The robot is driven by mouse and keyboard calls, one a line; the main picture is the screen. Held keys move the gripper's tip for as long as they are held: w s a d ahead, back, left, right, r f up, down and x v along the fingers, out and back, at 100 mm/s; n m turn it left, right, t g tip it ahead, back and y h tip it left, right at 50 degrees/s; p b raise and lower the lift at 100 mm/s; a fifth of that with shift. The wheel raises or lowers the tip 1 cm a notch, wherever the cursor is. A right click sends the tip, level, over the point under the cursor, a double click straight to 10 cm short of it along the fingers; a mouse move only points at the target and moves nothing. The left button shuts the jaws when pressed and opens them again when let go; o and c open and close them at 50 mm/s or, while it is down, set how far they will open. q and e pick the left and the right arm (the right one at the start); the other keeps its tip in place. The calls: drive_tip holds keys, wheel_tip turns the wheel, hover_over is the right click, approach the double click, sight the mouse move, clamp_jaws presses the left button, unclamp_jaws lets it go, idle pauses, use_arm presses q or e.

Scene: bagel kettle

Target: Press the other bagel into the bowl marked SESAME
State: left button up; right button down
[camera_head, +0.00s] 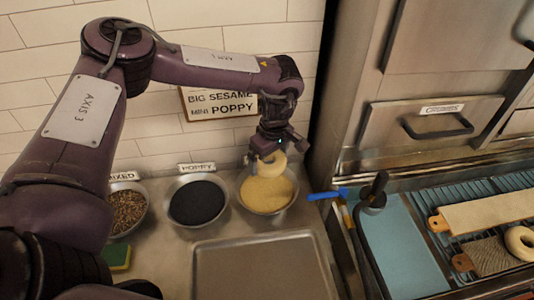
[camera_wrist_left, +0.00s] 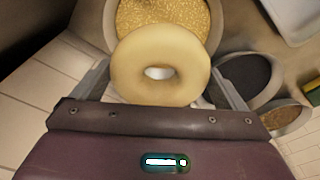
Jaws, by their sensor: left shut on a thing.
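My left gripper (camera_head: 270,150) is shut on a pale, plain bagel (camera_head: 269,166) and holds it above the sesame bowl (camera_head: 267,203). This metal bowl is filled with light tan seeds; its label is hidden behind my arm. In the left wrist view the bagel (camera_wrist_left: 160,65) sits between the two fingers, with the sesame seeds (camera_wrist_left: 165,18) beyond it. Another bagel (camera_head: 520,242) lies on a board at the far right. My right gripper is not in view.
A bowl of black seeds (camera_head: 198,202) labelled POPPY and a bowl of mixed seeds (camera_head: 127,208) stand to the left. An empty metal tray (camera_head: 262,265) lies in front. A blue-handled tool (camera_head: 328,195) is right of the sesame bowl. A green and yellow sponge (camera_head: 117,257) lies at left.

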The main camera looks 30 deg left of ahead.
use_arm(q)
drive_tip(key=m, duration=0.3)
drive_tip(key=m+b, duration=0.1)
drive_tip(key=b, duration=0.4)
hover_over(266, 190)
drive_tip(key=f, duration=0.7)
drive_tip(key=shift+d+f, duration=0.2)
drive_tip(key=shift+f, duration=0.05)
drive_tip(key=shift+f+b, duration=1)
drive_tip(key=shift+f, duration=0.7)
drive_tip(key=shift+f, duration=0.35)
